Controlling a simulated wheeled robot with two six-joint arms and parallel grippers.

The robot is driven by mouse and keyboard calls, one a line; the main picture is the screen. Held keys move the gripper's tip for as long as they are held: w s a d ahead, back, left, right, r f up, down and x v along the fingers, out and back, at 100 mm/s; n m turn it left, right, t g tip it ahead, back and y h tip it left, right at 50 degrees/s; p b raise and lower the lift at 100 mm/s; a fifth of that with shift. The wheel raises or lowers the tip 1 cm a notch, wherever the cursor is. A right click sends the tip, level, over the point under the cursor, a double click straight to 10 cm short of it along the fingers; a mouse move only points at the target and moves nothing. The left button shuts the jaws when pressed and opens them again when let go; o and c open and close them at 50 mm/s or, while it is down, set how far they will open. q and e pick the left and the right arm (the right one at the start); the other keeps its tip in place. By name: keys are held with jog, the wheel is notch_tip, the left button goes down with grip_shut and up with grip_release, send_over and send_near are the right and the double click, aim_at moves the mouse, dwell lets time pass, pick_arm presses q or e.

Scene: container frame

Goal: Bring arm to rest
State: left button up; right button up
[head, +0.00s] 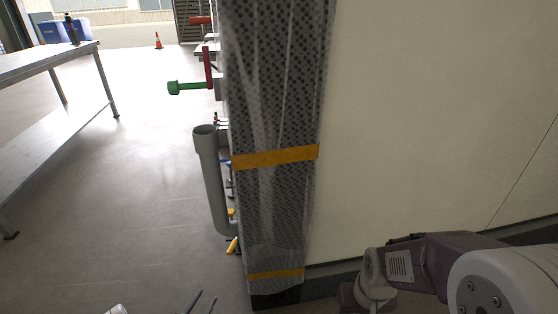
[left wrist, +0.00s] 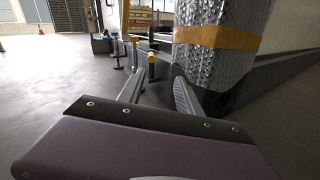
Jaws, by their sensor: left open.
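My left gripper (head: 203,302) shows at the bottom edge of the head view, only its finger tips in sight. In the left wrist view its two grey fingers (left wrist: 158,88) stand apart with nothing between them, so it is open and empty. Beyond them is a wrapped post (left wrist: 215,45) with an orange tape band. My right arm (head: 420,265) is folded low at the right of the head view, in front of the pale wall. My right gripper is not in sight.
The wrapped post (head: 275,110) stands upright at the end of a pale wall panel (head: 430,120). A grey pipe (head: 211,180), a green handle (head: 188,87) and red parts stick out left of it. A metal table (head: 45,62) stands far left. The floor (head: 130,200) between is clear.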

pick_arm(q)
jog(key=s+d+r+m+g+h+p, duration=0.25)
jog(key=d+r+m+g+h, duration=0.55)
jog(key=d+r+m+g, duration=0.45)
jog(key=s+d+r+m+g+y+p, duration=0.3)
jog(key=s+r+m+g, duration=0.1)
jog(key=s+r+g, duration=0.25)
jog(key=s+a+r+m+g+y+p, duration=0.1)
jog(key=s+a+r+m+y+p, duration=0.1)
jog(key=s+a+r+m+y, duration=0.35)
notch_tip(320, 180, up, 47)
jog(key=w+a+m+t+y+p, duration=0.1)
jog(key=m+t+y+p, duration=0.3)
jog(key=p, duration=3.6)
jog(key=a+m+y, duration=0.1)
jog(key=m, duration=0.2)
pick_arm(e)
notch_tip(320, 180, up, 47)
jog(key=shift+w+d+r, duration=0.15)
jog(key=shift+w+r, duration=0.05)
jog(key=shift+w, duration=0.25)
pick_arm(q)
jog(key=shift+f+y, duration=0.1)
jog(key=shift+y, duration=0.15)
